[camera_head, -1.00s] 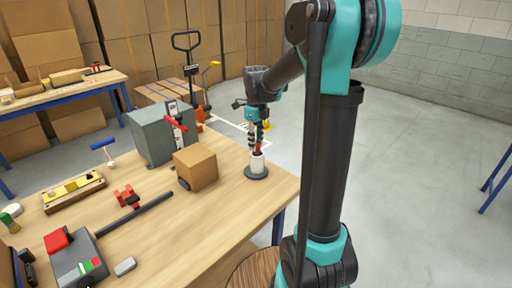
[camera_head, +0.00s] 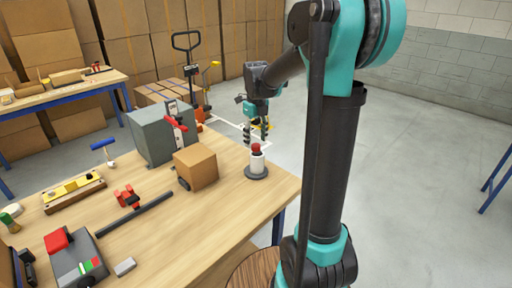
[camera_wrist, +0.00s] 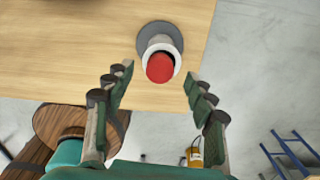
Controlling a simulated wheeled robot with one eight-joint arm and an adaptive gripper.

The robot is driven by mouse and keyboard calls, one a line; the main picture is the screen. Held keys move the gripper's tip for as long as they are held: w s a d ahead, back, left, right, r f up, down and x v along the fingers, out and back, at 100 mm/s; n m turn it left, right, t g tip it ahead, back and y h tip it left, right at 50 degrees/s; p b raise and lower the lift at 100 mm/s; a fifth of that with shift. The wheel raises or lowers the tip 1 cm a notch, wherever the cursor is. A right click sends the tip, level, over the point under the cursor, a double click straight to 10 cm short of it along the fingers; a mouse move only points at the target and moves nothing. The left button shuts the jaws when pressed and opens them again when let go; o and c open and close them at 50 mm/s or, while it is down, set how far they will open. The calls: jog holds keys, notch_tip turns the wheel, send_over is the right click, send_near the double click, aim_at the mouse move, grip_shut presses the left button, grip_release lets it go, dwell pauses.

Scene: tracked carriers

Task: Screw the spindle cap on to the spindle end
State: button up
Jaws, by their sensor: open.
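A red cap (camera_head: 257,148) sits on top of a white upright cylinder (camera_head: 257,163), which I take to be the spindle end. The cylinder stands on a round dark grey base (camera_head: 257,173) near the table's right corner. My gripper (camera_head: 256,132) is open and empty, just above the cap and apart from it. In the wrist view the red cap (camera_wrist: 160,68) lies beyond the fingertips, between the two spread fingers of my gripper (camera_wrist: 157,78). How tightly the cap is seated cannot be told.
A cardboard box (camera_head: 196,168) and a grey machine (camera_head: 157,133) with a red handle (camera_head: 175,122) stand left of the spindle. A dark bar (camera_head: 135,214) and a red clamp (camera_head: 127,195) lie further left. The table's edge is close by on the right.

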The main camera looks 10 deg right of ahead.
notch_tip(320, 180, up, 10)
jog(key=s+d+f+n+t, duration=0.1)
jog(key=s+f+n, duration=0.4)
jog(key=n, duration=0.2)
jog(key=s+d+f+n+t, duration=0.1)
jog(key=s+f+n, duration=0.4)
jog(key=n, duration=0.3)
jog(key=s+d+f+n+t, duration=0.1)
jog(key=s+f+n, duration=0.5)
jog(key=f+n, duration=0.1)
jog(key=shift+d+n, duration=0.2)
jog(key=shift+n, duration=0.2)
jog(key=s+f+n, duration=0.1)
jog(key=s+n, duration=0.1)
jog(key=s+f+n, duration=0.2)
jog(key=s+f+n+t, duration=0.1)
jog(key=s+f+n, duration=0.1)
jog(key=n, duration=0.1)
jog(key=shift+d, duration=0.35)
